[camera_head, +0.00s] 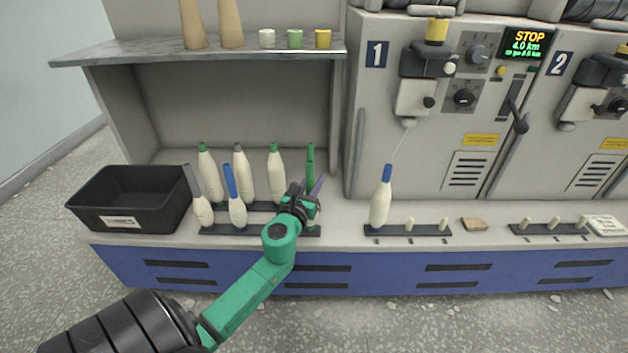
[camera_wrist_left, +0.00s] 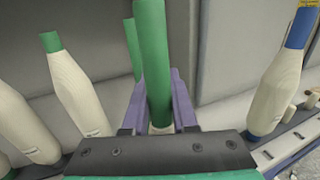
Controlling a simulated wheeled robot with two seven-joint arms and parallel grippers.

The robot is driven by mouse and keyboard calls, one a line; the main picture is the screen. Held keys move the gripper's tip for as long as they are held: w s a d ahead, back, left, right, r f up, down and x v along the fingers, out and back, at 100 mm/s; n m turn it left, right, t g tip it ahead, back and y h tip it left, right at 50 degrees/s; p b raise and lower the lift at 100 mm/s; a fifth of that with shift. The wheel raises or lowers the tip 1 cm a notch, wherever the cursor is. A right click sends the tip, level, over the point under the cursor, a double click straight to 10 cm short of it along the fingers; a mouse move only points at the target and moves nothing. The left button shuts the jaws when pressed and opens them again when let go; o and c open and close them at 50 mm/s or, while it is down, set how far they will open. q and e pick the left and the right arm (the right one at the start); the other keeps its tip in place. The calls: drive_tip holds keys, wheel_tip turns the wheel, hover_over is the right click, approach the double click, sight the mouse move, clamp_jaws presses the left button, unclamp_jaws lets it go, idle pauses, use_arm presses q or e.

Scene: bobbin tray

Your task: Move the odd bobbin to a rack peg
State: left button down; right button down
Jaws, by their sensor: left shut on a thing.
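My left gripper (camera_head: 308,198) is at the right end of the bobbin tray (camera_head: 262,231), its purple fingers shut on a green-tipped bobbin (camera_head: 310,165). In the left wrist view the bobbin's long green tube (camera_wrist_left: 153,60) stands between the fingers (camera_wrist_left: 160,108); its lower part is mostly hidden. Other bobbins stand left of it: green-tipped (camera_head: 210,178) and grey-tipped (camera_head: 245,178) in the back, a grey-tipped (camera_head: 202,209) and a blue-tipped one (camera_head: 237,210) in front. The rack (camera_head: 405,231) under machine 1 holds a blue-tipped bobbin (camera_head: 381,205) on its left peg; two pegs beside it are bare. My right gripper is not in view.
A black bin (camera_head: 130,198) stands at the left. A shelf (camera_head: 215,50) with cones and small spools overhangs the bobbins. A second rack (camera_head: 548,229) with bare pegs is at the right. A brown block (camera_head: 474,224) lies between the racks.

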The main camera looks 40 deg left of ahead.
sight(308, 194)
use_arm(q)
drive_tip(key=shift+f+b, duration=0.55)
drive_tip(key=shift+f, duration=0.05)
drive_tip(key=c, duration=1)
unclamp_jaws()
drive_tip(key=shift+s, duration=0.1)
drive_tip(key=v, duration=0.4)
drive_tip(key=b+v, duration=0.1)
drive_tip(key=v, duration=0.5)
drive_tip(key=shift+s+d+r+b, duration=0.1)
drive_tip(key=shift+s+d+b, duration=0.05)
drive_tip(key=shift+s+b, duration=0.2)
